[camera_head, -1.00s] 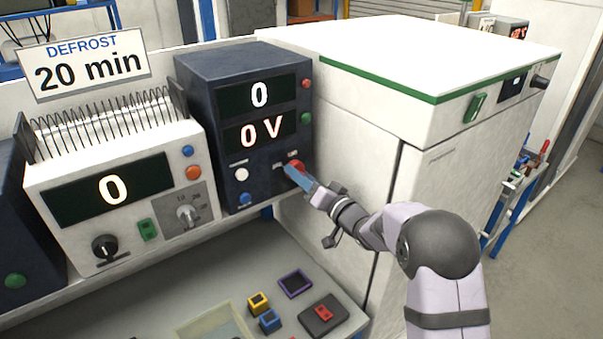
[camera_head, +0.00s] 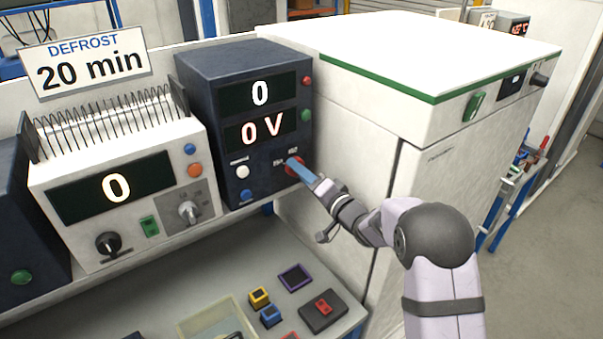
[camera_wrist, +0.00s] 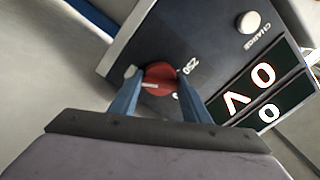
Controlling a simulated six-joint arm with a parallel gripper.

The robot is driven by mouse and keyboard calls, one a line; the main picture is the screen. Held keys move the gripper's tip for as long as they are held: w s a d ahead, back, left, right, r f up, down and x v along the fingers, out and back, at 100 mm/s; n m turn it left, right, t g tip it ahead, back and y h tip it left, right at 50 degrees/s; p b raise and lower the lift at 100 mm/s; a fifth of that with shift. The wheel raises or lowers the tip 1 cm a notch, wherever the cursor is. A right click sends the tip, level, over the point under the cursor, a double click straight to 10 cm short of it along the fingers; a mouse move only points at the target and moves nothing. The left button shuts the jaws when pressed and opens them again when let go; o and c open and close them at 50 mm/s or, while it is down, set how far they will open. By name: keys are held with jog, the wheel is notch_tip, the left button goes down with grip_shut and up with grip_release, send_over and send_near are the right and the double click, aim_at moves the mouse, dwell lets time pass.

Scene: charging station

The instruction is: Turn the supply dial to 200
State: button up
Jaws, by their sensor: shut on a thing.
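The supply (camera_head: 247,120) is a dark blue box with two displays reading "0" and "0 V". Its red dial (camera_head: 291,168) is at the lower right of the front panel. In the wrist view the red dial (camera_wrist: 160,77) shows a white pointer mark, with "250" printed beside it. My gripper (camera_head: 303,172) is at the dial, its blue fingers on either side of it. In the wrist view my gripper (camera_wrist: 158,88) is shut on the dial, which partly hides behind the fingers. The exact dial setting cannot be read.
A white unit (camera_head: 120,188) with a "0" display and knobs stands left of the supply. A white cabinet (camera_head: 372,150) stands close on the right. Small coloured blocks and a tray (camera_head: 185,330) lie on the bench below.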

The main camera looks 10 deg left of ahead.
jog(key=o, duration=1)
jog(key=shift+o, duration=0.2)
jog(key=b+v, duration=0.3)
jog(key=v, duration=0.4)
jog(key=shift+s+b, duration=0.2)
jog(key=shift+b, duration=0.1)
jog(key=shift+d, duration=0.15)
